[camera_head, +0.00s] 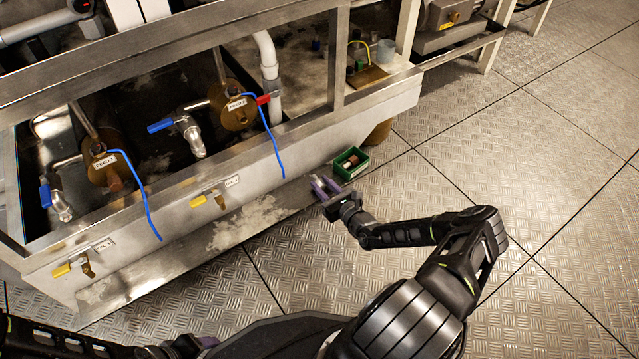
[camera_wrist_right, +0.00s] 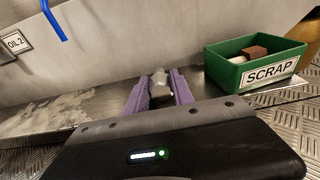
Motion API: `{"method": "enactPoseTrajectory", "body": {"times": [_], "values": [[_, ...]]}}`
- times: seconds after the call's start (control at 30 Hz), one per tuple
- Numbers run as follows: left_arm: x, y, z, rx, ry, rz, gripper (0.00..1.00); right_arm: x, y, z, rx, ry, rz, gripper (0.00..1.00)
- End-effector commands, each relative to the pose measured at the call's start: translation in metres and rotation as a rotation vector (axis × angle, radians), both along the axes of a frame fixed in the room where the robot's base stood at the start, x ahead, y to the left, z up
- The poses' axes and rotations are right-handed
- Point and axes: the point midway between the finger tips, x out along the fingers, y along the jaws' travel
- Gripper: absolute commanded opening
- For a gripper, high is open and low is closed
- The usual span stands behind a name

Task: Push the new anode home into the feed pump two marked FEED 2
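The feed pump that appears marked FEED 2 (camera_head: 232,112) is the right-hand brass body in the tray, with a small label on it. My right gripper (camera_head: 325,187) is well to the lower right of it, low outside the tray. In the right wrist view its purple fingers (camera_wrist_right: 160,90) stand a little apart with a short grey piece (camera_wrist_right: 159,80) between them. The piece spans the gap and looks held; it appears to be the anode. My left arm (camera_head: 45,340) shows at the lower left edge, but its fingers are not clear.
A green SCRAP box (camera_wrist_right: 232,73) with a brown and a white piece stands by the tray; it also shows in the head view (camera_head: 341,172). The FEED 1 pump (camera_head: 103,172) is at left. Blue cables (camera_head: 266,128) hang over the tray's front wall. Open floor lies right.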

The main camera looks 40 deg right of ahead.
Motion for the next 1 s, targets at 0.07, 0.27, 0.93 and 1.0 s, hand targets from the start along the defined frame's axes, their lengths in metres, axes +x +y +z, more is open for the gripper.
{"method": "enactPoseTrajectory", "body": {"times": [0.07,0.27,0.93,1.0], "values": [[0.000,0.000,0.000,0.000,0.000,0.000,0.64,0.000,0.000,0.000,0.000,0.000,0.000,0.22],[0.000,0.000,0.000,0.000,0.000,0.000,0.64,0.000,0.000,0.000,0.000,0.000,0.000,0.05],[-0.002,-0.001,0.015,0.002,0.002,-0.001,0.64,0.000,0.000,0.024,-0.001,-0.001,0.001,0.00],[-0.003,-0.001,0.024,0.004,0.003,-0.003,0.64,0.000,0.000,0.037,-0.001,-0.001,0.001,0.00]]}}
